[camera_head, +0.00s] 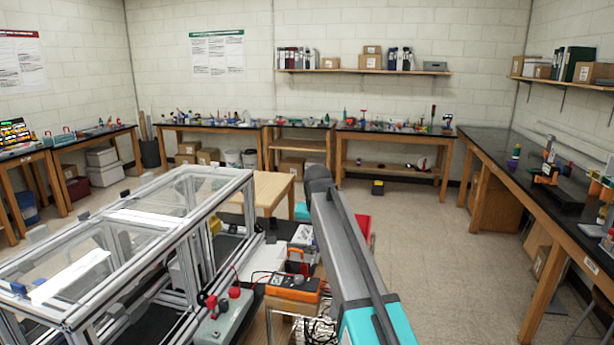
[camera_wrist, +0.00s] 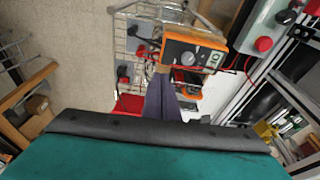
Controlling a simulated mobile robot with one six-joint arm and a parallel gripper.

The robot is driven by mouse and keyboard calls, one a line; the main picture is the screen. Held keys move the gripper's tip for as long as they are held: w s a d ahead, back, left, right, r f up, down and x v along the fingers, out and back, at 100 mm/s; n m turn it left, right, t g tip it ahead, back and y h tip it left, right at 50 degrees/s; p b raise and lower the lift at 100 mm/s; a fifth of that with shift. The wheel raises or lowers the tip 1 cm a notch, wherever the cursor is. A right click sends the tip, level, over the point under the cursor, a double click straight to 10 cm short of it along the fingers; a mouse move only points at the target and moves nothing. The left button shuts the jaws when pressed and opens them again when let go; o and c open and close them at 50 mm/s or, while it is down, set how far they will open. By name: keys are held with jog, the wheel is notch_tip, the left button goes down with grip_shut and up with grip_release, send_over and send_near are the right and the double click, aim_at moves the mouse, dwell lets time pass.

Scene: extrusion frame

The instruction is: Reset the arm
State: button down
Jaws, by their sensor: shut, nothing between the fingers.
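My arm (camera_head: 347,255) rises through the lower middle of the head view, a grey link with a teal part at the bottom and a dark rounded joint at its upper end. My gripper (camera_wrist: 161,82) shows in the wrist view as narrow grey-purple fingers, shut with nothing between them. The fingers extend beyond a dark edge and a teal part of my own arm. They appear in front of an orange meter and a wire rack, and I cannot tell how far apart they are. I cannot make out the gripper in the head view.
A clear-panelled extrusion frame (camera_head: 150,215) stands at the left. An orange meter (camera_head: 294,288) and a grey box with red buttons (camera_head: 222,312) are close to my arm. A black-topped bench (camera_head: 540,185) runs along the right. Open floor (camera_head: 440,250) lies between my arm and that bench.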

jog(key=s+d+f, duration=0.1)
jog(key=s+f, duration=0.1)
jog(key=f, duration=0.6)
jog(key=s+d+f+g+b, duration=0.1)
jog(key=s+d+f, duration=0.1)
jog(key=f, duration=0.6)
jog(key=s+d+f+g+b, duration=0.1)
jog(key=s+f, duration=0.2)
jog(key=f, duration=0.5)
jog(key=shift+s+d+f+n, duration=0.15)
jog(key=shift+s+d+n, duration=0.05)
jog(key=shift+s+n, duration=0.1)
jog(key=s+d+f+n+g+b, duration=0.1)
jog(key=s+d+f+g+b, duration=0.15)
jog(key=s+f, duration=1.2)
jog(key=s+d+f+g+b, duration=0.2)
jog(key=s+d+f+b, duration=0.15)
jog(key=s+f, duration=1.15)
jog(key=s+d+f+g+b, duration=0.1)
jog(key=s+f, duration=0.5)
jog(key=s, duration=0.2)
jog(key=s+d+f+g+b, duration=0.1)
jog(key=s+f, duration=0.5)
jog(key=s, duration=0.3)
jog(key=shift+d+f+n+y, duration=0.3)
jog(key=shift+d+f+n, duration=0.05)
jog(key=shift+f+n, duration=0.05)
jog(key=shift+s, duration=0.1)
